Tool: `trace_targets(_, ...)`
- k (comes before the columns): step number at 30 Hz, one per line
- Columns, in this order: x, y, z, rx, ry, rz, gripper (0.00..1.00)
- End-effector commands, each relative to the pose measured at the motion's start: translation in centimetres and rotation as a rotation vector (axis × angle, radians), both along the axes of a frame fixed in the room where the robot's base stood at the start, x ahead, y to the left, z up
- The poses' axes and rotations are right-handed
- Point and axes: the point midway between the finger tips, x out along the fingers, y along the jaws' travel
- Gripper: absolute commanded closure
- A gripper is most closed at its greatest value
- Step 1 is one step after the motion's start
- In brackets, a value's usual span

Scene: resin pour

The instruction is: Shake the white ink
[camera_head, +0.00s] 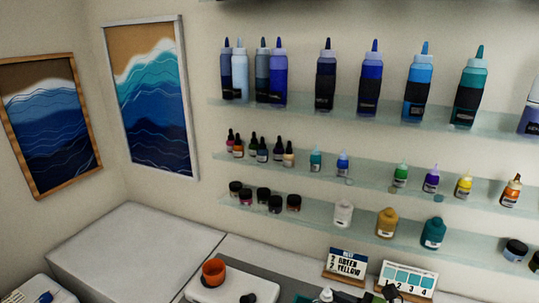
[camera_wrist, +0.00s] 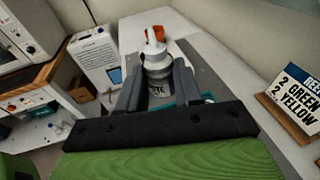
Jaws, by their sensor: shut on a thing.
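In the head view a white cap (camera_head: 326,294), seemingly this bottle's, shows at the bottom edge; the rest is cut off.
An orange cup (camera_head: 213,272) stands on a white tray-like surface (camera_head: 205,291) at the left. Two small signs, "GREEN YELLOW" (camera_head: 347,263) and a numbered card (camera_head: 408,279), stand at the back. Glass shelves (camera_head: 300,106) hold several bottles above.

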Motion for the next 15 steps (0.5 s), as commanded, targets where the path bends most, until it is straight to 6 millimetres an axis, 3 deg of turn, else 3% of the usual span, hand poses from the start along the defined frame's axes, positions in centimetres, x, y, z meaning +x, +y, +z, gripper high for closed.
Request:
trace_targets(1, -0.1, -0.1, 1.5, -0.011, 0.002, -0.001, 1.00)
trace_targets(2, -0.1, -0.1, 1.2, -0.003, 0.009, -0.002, 1.00)
trace_targets(4, -0.1, 0.1, -3.5, 0.018, 0.024, -0.002, 1.00)
trace_targets(6, -0.1, 0.0, -6.3, 0.011, 0.013, -0.002, 1.00)
trace_targets(7, 0.0, 0.0, -6.0, 0.004, 0.008, -0.002, 1.00)
trace_targets(8, 0.0, -0.1, -4.4, -0.005, 0.000, -0.001, 1.00)
trace_targets(9, 0.0, -0.1, -1.3, -0.016, -0.006, 0.000, 1.00)
trace_targets(10, 0.0, -0.1, 0.5, -0.018, -0.005, 0.000, 1.00)
trace_targets(12, -0.1, -0.1, 1.2, -0.002, 0.009, -0.002, 1.00)
trace_targets(13, -0.1, -0.1, -0.3, 0.007, 0.017, -0.003, 1.00)
trace_targets(15, -0.1, 0.1, -5.3, 0.016, 0.021, -0.003, 1.00)
